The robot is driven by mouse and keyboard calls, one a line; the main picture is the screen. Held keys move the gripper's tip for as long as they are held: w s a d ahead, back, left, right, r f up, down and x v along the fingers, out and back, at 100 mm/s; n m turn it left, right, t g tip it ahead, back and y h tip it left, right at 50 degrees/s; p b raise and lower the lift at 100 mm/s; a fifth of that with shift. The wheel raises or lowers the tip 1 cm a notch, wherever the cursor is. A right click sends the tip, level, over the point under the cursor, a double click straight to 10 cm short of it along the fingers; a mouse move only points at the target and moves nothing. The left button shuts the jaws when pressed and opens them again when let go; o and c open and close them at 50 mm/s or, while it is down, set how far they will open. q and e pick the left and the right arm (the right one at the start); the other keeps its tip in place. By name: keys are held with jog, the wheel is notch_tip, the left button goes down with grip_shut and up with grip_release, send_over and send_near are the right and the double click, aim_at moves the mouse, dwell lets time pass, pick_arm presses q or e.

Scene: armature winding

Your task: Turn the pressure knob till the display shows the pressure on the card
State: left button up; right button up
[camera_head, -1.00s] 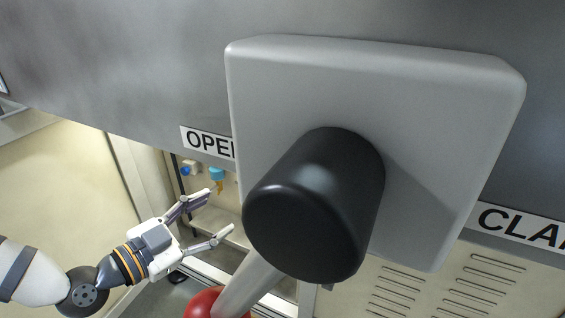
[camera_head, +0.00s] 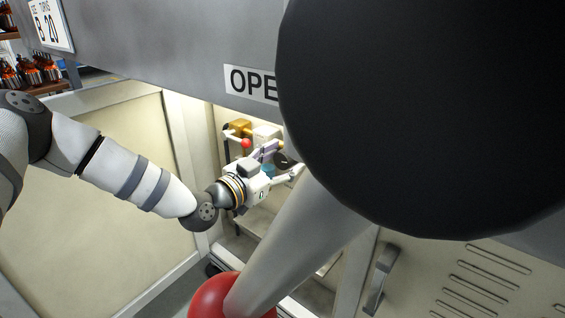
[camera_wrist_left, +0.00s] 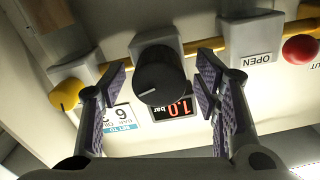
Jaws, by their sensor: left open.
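In the left wrist view a round black pressure knob (camera_wrist_left: 160,80), with a pale pointer mark, sits on a grey block. The display (camera_wrist_left: 172,108) beside it shows red digits that seem to read 1.0. In the head view my left gripper (camera_head: 286,164) is inside the opening by the fittings. My right gripper is out of view.
A yellow knob (camera_wrist_left: 66,94) and a red ball (camera_wrist_left: 300,48) near an "OPEN" label flank the knob along a yellow pipe. In the head view a large black cylinder (camera_head: 430,110), a grey rod (camera_head: 300,240) and a red ball (camera_head: 222,297) block the right side.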

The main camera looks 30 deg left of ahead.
pick_arm(q)
jog(key=c, duration=1.1)
jog(key=shift+c, duration=0.2)
jog(key=shift+m, duration=0.3)
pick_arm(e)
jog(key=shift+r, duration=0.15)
pick_arm(q)
jog(key=m+p, duration=0.2)
jog(key=m, duration=0.1)
jog(key=shift+r+m, duration=0.1)
jog(key=shift+m, duration=0.3)
jog(key=m+p, duration=0.3)
jog(key=m, duration=0.2)
jog(key=m+p, duration=0.3)
jog(key=m, duration=0.2)
jog(key=shift+m, duration=0.4)
jog(key=shift+m+p, duration=1)
jog(key=shift+m, duration=1.3)
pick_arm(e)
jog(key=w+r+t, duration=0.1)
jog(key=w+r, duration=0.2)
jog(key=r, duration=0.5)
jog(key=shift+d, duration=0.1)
